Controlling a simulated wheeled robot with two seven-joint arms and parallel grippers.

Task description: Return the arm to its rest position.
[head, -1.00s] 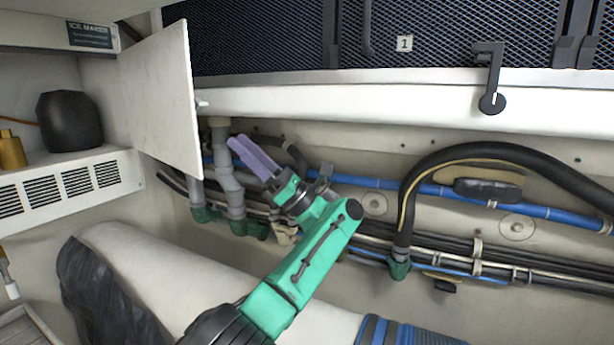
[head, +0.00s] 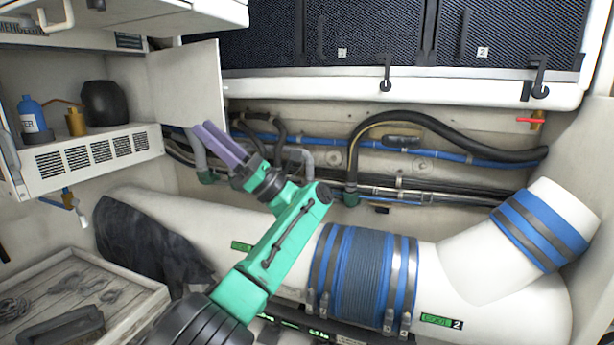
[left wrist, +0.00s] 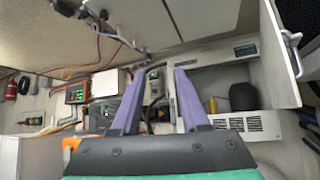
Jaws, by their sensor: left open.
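My left arm is green and black and reaches up from the bottom of the head view. Its gripper (head: 220,145) has two purple fingers pointing up and to the left, in front of the pipes beside the open white cabinet door (head: 187,92). In the left wrist view the two fingers (left wrist: 158,100) stand apart with nothing held between them. The right gripper is in neither view.
A large white duct with a blue ribbed sleeve (head: 362,275) runs below the arm. A vented shelf (head: 90,155) holds a black container (head: 103,103) and a blue bottle (head: 33,118). A wooden tray (head: 130,295) is at lower left. Hoses line the back wall.

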